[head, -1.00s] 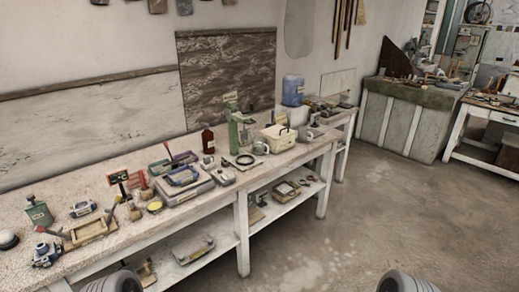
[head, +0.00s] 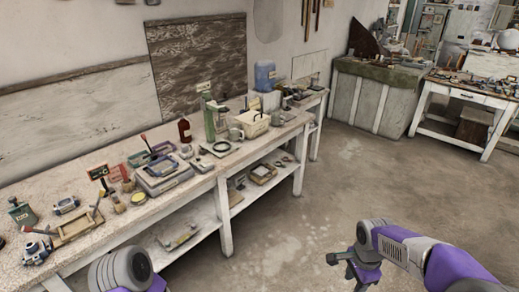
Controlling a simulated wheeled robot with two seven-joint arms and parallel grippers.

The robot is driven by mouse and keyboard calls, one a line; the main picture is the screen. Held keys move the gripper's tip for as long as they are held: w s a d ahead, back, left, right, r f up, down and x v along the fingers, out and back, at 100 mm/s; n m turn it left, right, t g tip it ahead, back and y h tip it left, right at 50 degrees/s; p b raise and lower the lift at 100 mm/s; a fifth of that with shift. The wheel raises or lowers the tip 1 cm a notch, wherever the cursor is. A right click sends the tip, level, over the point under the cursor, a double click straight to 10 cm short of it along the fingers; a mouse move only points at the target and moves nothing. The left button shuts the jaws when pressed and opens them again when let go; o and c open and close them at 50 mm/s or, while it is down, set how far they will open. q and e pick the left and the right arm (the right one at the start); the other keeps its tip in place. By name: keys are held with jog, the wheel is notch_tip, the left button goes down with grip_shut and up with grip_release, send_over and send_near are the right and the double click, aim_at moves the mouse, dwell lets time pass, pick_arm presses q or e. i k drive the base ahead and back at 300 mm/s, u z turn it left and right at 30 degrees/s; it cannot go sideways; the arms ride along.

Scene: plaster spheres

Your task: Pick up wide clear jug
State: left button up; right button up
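A whitish, see-through wide container (head: 271,101), which may be the wide clear jug, stands toward the far end of the long bench, in front of a blue water container (head: 265,76) and behind a cream box (head: 250,123). It is small and partly hidden, so I cannot be sure of it. My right gripper (head: 343,268) is low over the open floor, right of the bench and far from the container. Its dark fingers show, but their gap is unclear. Of my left arm only a grey and purple link shows at the bottom; its gripper is out of view.
The long bench (head: 82,231) is crowded with a green bottle (head: 210,121), a brown bottle (head: 185,130), a grey mug (head: 236,133), trays and tools. A lower shelf (head: 205,229) holds more items. Floor (head: 300,215) to the right is clear. Another workbench (head: 470,93) stands far right.

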aim_at(235, 131)
jog(key=z, duration=0.9)
jog(key=k, duration=1.15)
jog(key=z, duration=0.75)
jog(key=i, duration=3.15)
jog(key=u, duration=0.75)
jog(key=i, duration=1.7)
jog(key=u, duration=2.25)
jog(key=i, duration=1.15)
jog(key=u, duration=1.25)
jog(key=i, duration=1.35)
jog(key=u, duration=0.1)
